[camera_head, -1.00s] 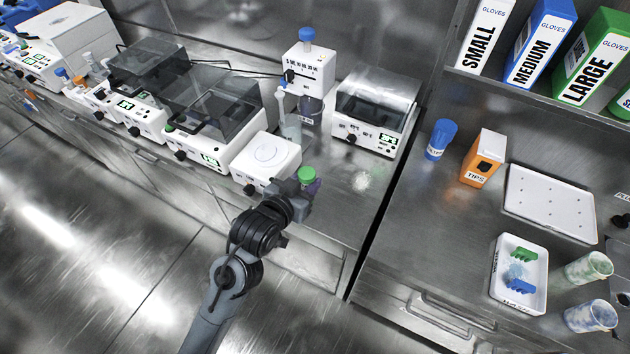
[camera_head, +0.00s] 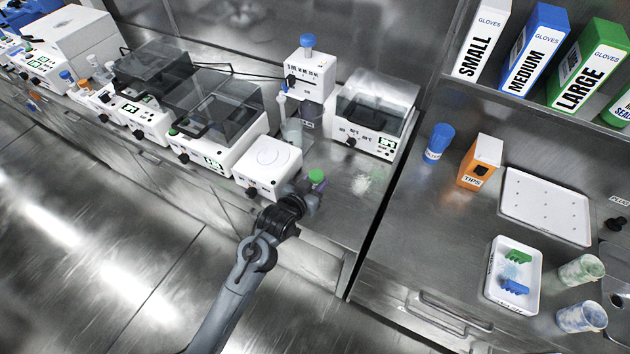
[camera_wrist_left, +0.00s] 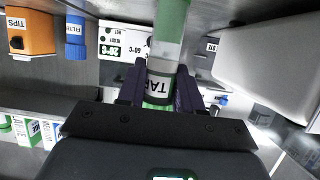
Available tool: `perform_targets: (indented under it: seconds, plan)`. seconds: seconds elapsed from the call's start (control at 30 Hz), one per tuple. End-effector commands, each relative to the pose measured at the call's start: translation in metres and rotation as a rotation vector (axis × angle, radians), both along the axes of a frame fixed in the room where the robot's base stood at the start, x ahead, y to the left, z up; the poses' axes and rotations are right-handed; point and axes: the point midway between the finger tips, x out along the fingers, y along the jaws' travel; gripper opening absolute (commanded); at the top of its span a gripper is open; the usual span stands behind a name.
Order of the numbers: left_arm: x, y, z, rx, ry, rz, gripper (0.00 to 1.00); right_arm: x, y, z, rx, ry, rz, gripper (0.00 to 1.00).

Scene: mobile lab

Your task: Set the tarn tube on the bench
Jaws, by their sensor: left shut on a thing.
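The tarn tube (camera_head: 316,177) shows its green cap in the head view, beside the white flat-topped device near the bench's front edge. In the left wrist view the tube (camera_wrist_left: 160,75) is a clear cylinder with a green part and a white label, of which "TAR" can be read. My left gripper (camera_head: 309,193) is shut on the tube, with dark fingers on either side of it (camera_wrist_left: 160,92). The tube looks roughly upright with its cap on top. I cannot tell whether its base touches the steel bench (camera_head: 345,215). My right gripper is not in view.
The white flat-topped device (camera_head: 268,165) stands close left of the tube. A clear-lidded device (camera_head: 375,115) and a stand with a blue knob (camera_head: 308,75) are behind.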

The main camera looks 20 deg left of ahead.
Motion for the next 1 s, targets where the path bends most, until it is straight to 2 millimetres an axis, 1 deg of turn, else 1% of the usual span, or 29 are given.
perform_targets:
  seconds: [0.23, 0.37, 0.4, 0.53, 0.8, 0.9, 1.0]
  plan:
    - [-0.0001, 0.0001, -0.0007, 0.0, 0.0, 0.0, 0.0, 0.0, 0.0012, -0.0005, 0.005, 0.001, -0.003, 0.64]
    - [-0.0002, 0.0002, -0.0044, 0.0, 0.001, 0.0, 0.0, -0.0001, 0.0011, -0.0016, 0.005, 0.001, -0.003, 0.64]
    - [-0.0001, 0.0002, -0.004, 0.0, 0.001, 0.0, 0.39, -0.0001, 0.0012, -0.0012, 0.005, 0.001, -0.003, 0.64]
    - [-0.0002, 0.0002, -0.0038, 0.0, 0.001, 0.0, 0.59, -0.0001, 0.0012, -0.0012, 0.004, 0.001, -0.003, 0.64]
    - [-0.0001, 0.0001, -0.0033, 0.0, 0.001, 0.0, 0.6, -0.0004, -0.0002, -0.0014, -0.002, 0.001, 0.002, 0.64]
    - [0.0, 0.0001, 0.0001, 0.0, -0.001, 0.0, 0.6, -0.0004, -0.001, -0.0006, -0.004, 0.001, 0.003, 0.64]
    - [-0.0062, 0.001, 0.0006, 0.0, 0.001, 0.0, 0.6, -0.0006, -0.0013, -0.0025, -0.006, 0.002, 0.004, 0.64]
